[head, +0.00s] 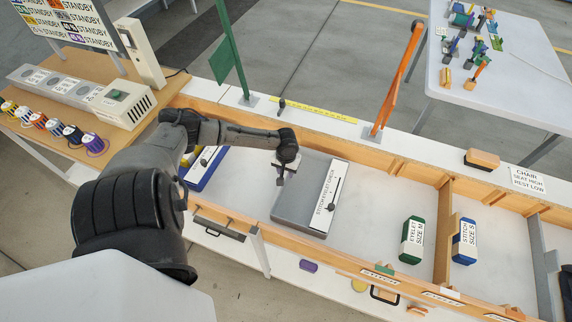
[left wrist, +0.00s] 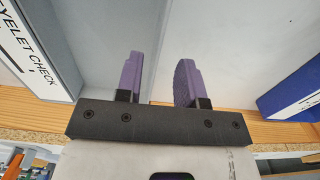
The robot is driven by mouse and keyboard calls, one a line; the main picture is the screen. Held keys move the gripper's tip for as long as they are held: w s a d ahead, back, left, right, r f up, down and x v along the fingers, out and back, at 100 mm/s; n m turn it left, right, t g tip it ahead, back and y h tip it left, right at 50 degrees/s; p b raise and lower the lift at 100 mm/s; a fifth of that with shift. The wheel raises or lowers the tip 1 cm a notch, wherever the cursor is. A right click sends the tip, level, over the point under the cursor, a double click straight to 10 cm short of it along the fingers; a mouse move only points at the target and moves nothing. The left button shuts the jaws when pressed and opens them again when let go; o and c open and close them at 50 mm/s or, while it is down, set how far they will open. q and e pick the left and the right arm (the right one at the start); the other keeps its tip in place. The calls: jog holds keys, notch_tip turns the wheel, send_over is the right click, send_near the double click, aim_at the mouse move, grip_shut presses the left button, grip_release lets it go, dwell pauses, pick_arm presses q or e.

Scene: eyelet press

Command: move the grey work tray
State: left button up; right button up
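The grey work tray (head: 296,212) lies in the long wooden-edged bench trough, with a white label strip, ending in "EYELET CHECK", along its right part. The tray's label (left wrist: 28,55) and grey side also show at the left of the left wrist view. My left gripper (head: 283,173) is at the tray's back left edge. In the left wrist view its two purple fingers (left wrist: 160,82) stand apart with nothing visibly held between them. I cannot tell whether a finger touches the tray. My right gripper is not in view.
A blue tray (head: 203,172) lies left of the grey tray, partly behind my arm. Green (head: 413,240) and blue (head: 464,240) labelled boxes stand to the right, beside a wooden divider (head: 443,235). The trough floor (head: 375,210) right of the grey tray is clear. Green and orange posts rise behind.

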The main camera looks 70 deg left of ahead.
aim_at(286, 178)
pick_arm(q)
jog(key=shift+f+b, duration=0.6)
jog(key=shift+f, duration=2.05)
jog(key=shift+c, duration=0.2)
grip_shut()
